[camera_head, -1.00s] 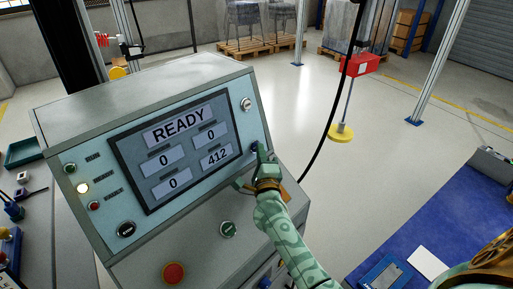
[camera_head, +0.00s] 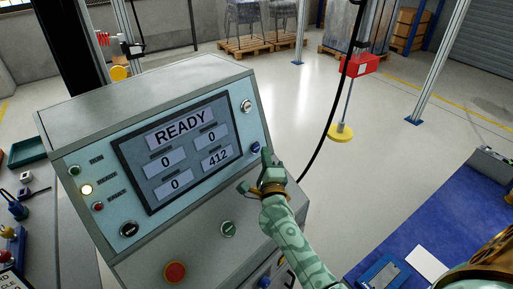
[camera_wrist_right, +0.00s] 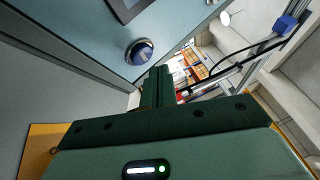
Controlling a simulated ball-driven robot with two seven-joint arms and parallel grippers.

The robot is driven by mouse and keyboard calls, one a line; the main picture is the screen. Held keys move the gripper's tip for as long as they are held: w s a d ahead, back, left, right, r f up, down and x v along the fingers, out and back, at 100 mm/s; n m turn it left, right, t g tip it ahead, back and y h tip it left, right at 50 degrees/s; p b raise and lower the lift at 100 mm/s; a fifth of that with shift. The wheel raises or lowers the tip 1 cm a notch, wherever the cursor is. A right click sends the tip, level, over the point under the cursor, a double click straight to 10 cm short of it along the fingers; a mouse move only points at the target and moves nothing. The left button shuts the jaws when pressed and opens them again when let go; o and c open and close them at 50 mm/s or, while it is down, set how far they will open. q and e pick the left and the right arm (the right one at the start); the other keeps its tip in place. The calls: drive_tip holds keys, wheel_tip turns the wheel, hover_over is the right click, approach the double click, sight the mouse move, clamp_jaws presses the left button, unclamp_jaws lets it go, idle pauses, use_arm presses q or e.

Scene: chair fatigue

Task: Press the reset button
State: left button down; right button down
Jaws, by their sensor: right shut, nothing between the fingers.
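The control console (camera_head: 75,122) has a slanted panel with a screen (camera_head: 175,150) reading READY, three zeros and 412. A round blue button (camera_head: 255,148), which looks like the reset button, sits at the panel's right edge; I see no readable label on it. It also shows in the right wrist view (camera_wrist_right: 140,52), with a metal collar. My right gripper (camera_head: 266,156) is shut and empty, just right of the blue button and apart from it. In the right wrist view its fingertips (camera_wrist_right: 158,85) are below and right of the button. My left gripper is not in view.
A red mushroom button (camera_head: 175,271), a green button (camera_head: 228,229) and a black knob (camera_head: 129,229) are on the console. A lit lamp (camera_head: 86,190) is at its left. A black cable hangs right of the console. A blue mat (camera_head: 400,240) lies at right.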

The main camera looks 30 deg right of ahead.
drive_tip(key=s, duration=0.1)
drive_tip(key=s+p, duration=0.1)
drive_tip(key=s, duration=0.1)
drive_tip(key=s+d+r+p, duration=0.1)
drive_tip(key=shift+s+d+r, duration=0.1)
drive_tip(key=shift+s, duration=0.05)
idle(0.8)
